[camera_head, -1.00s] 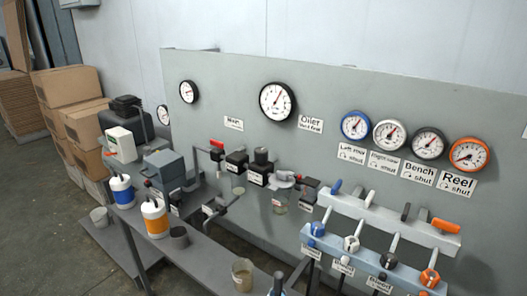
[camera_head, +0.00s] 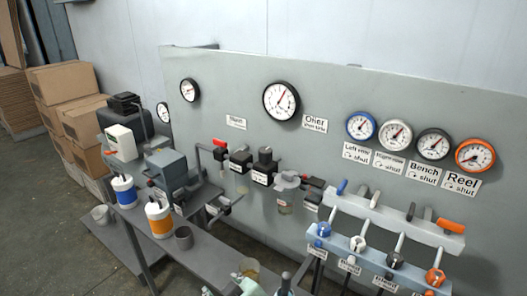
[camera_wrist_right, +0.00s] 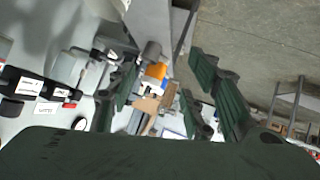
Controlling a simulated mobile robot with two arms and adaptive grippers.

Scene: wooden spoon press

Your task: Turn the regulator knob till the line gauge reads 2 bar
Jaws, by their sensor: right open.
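A large white-faced gauge (camera_head: 281,101) hangs mid-panel in the head view, its needle pointing up and right; its figures are too small to read. A smaller gauge (camera_head: 189,90) hangs to its left. Below them, on the air line, stand two black-topped units; the right one has a black knob (camera_head: 265,154). No gripper touches it in the head view. In the right wrist view my right gripper (camera_wrist_right: 165,80) is open, with dark green fingers spread and nothing seen held between them. Black units with white labels (camera_wrist_right: 31,86) show left of it. My left gripper is not in view.
Four-port valves aside, blue, white, black and orange gauges (camera_head: 475,155) hang above a valve rail (camera_head: 385,215) at right. Blue (camera_head: 123,190) and orange-labelled (camera_head: 159,217) bottles and cups stand on the grey bench (camera_head: 205,262). Boxes (camera_head: 62,82) are stacked at left.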

